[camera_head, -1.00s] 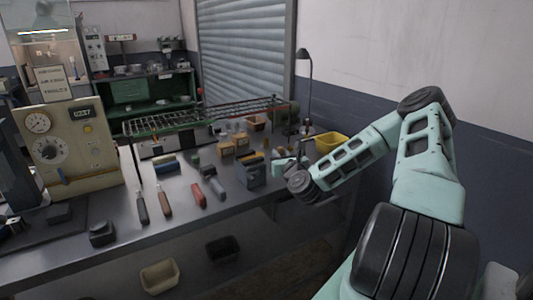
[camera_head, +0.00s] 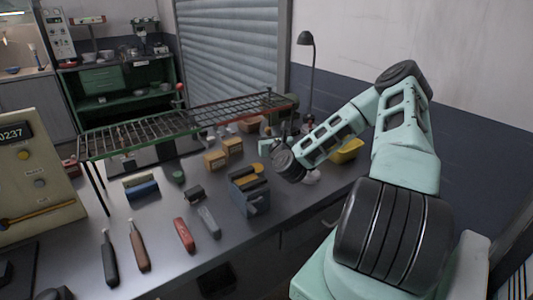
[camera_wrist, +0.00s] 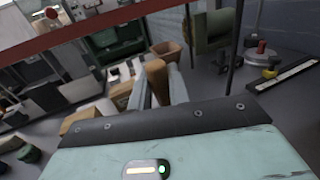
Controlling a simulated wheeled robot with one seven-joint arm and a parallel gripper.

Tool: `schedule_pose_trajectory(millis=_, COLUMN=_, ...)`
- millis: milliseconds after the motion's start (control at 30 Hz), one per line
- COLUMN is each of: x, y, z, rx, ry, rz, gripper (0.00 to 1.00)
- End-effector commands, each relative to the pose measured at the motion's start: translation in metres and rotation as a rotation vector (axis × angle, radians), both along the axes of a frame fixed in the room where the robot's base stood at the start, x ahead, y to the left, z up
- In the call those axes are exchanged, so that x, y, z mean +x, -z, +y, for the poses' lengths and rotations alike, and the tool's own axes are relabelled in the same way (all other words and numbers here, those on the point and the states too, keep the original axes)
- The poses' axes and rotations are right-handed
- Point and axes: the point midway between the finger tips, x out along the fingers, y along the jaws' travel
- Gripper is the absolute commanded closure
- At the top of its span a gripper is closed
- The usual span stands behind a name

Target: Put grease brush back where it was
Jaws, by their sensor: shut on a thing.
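My gripper (camera_head: 266,146) is over the back right of the bench, past the blue-grey holder. In the wrist view its two pale fingers are closed around a brown wooden handle (camera_wrist: 157,78), which I take to be the grease brush. Only the handle's rounded end and part of its length show; any bristles are hidden. In the head view I cannot make the brush out.
A long wire rack (camera_head: 150,127) on thin legs spans the back; its red rail (camera_wrist: 75,35) crosses the wrist view close by. Cardboard boxes (camera_head: 214,161), a blue-grey holder (camera_head: 250,202), a yellow bin (camera_head: 347,151) and a lamp (camera_head: 310,85) stand around. Handled tools (camera_head: 140,246) lie in front.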

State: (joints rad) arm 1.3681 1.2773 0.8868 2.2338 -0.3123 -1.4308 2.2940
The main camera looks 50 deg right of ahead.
Motion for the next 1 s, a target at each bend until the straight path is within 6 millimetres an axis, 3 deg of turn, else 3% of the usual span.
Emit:
schedule_pose_trajectory(millis=100, x=0.000, y=0.018, z=0.001, rx=0.000, ry=-0.001, rz=0.000, gripper=1.00)
schedule_pose_trajectory(millis=533, x=0.000, y=0.063, z=0.001, rx=0.000, ry=0.000, rz=0.000, gripper=1.00)
schedule_pose_trajectory(millis=933, x=0.000, y=0.071, z=0.000, rx=-0.001, ry=0.000, rz=-0.002, gripper=1.00)
schedule_pose_trajectory(millis=967, x=0.000, y=0.069, z=0.000, rx=-0.001, ry=0.000, rz=-0.002, gripper=0.73)
schedule_pose_trajectory(millis=1000, x=0.000, y=0.068, z=0.000, rx=-0.001, ry=0.000, rz=-0.002, gripper=0.62)
